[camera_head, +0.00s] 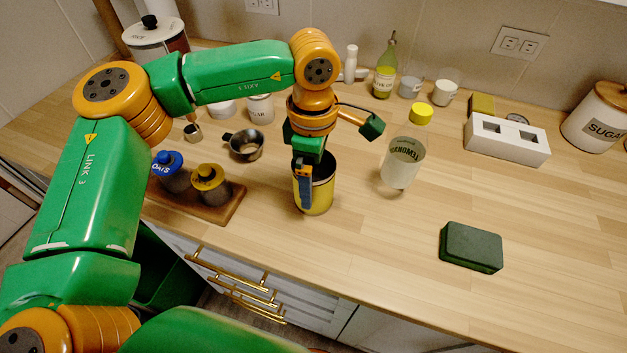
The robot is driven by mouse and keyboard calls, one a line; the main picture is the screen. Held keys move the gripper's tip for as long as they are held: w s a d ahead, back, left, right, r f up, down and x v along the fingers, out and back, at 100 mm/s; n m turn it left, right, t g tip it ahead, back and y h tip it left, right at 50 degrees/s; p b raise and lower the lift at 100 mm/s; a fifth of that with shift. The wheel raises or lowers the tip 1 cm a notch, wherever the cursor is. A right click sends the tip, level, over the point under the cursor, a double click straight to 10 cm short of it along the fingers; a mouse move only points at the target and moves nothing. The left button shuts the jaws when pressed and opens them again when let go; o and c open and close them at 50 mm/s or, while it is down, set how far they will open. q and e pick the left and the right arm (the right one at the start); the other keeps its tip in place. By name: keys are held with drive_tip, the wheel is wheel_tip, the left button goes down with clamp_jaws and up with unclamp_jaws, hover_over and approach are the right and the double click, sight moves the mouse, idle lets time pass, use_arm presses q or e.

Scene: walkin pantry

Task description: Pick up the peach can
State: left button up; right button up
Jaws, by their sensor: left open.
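A yellow can with a dark top (322,195) stands upright near the counter's front edge, left of centre; I take it for the peach can, but its label cannot be read. My left gripper (309,178) points down at it and is open. One finger shows in front of the can's near left side and hides part of it. The other finger is hidden, and I cannot tell whether the fingers touch the can. My right gripper is not in view.
A lemonade glass (403,163) stands right of the can. A dark bowl (246,146) and a wooden board (222,206) with blue-lidded and yellow-lidded jars are left. A dark green box (471,247) lies right. The front right counter is mostly clear.

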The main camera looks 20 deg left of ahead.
use_arm(q)
drive_tip(key=shift+f, duration=0.15)
drive_tip(key=c, duration=1)
